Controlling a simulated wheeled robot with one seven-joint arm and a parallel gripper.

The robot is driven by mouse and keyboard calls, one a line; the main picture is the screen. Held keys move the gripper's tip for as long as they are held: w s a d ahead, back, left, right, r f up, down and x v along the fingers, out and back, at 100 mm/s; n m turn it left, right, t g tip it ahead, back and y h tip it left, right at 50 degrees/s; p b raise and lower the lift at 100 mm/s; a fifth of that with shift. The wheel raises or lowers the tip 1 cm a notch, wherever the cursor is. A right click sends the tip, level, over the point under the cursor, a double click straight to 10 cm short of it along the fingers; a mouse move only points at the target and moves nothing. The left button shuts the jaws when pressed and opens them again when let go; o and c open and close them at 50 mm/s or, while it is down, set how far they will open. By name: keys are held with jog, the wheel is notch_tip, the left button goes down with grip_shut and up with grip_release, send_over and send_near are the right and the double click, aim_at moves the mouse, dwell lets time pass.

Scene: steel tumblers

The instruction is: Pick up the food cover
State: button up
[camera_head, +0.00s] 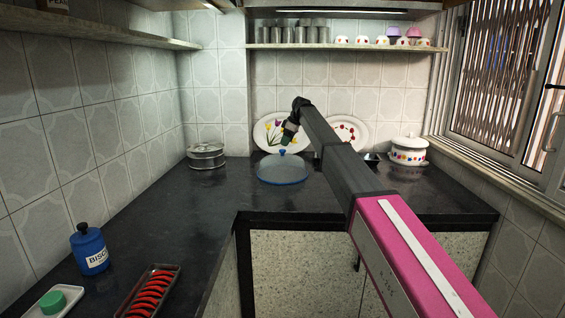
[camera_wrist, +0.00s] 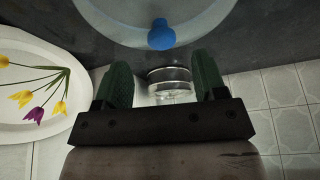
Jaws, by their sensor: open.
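The food cover (camera_head: 283,171) is a round, translucent blue dome with a small blue knob on top. It sits on the dark counter near the back wall. In the wrist view the cover (camera_wrist: 125,22) is at the top edge, partly cut off, with its blue knob (camera_wrist: 161,38) showing whole. My gripper (camera_head: 286,141) is above the cover, close to the knob. In the wrist view its two green fingers (camera_wrist: 162,72) are spread apart with nothing held, and the knob lies just beyond the tips, roughly in line with the gap.
Two patterned oval plates (camera_head: 270,129) lean on the wall behind the cover. A steel container (camera_head: 206,155) stands left; a white pot (camera_head: 408,152) stands right. A blue jar (camera_head: 88,248) and a tray of red items (camera_head: 151,291) are at the front left.

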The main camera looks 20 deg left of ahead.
jog(key=x, duration=0.5)
jog(key=shift+s, duration=0.15)
jog(key=shift+c, duration=0.4)
grip_shut()
jog(key=shift+r, duration=0.1)
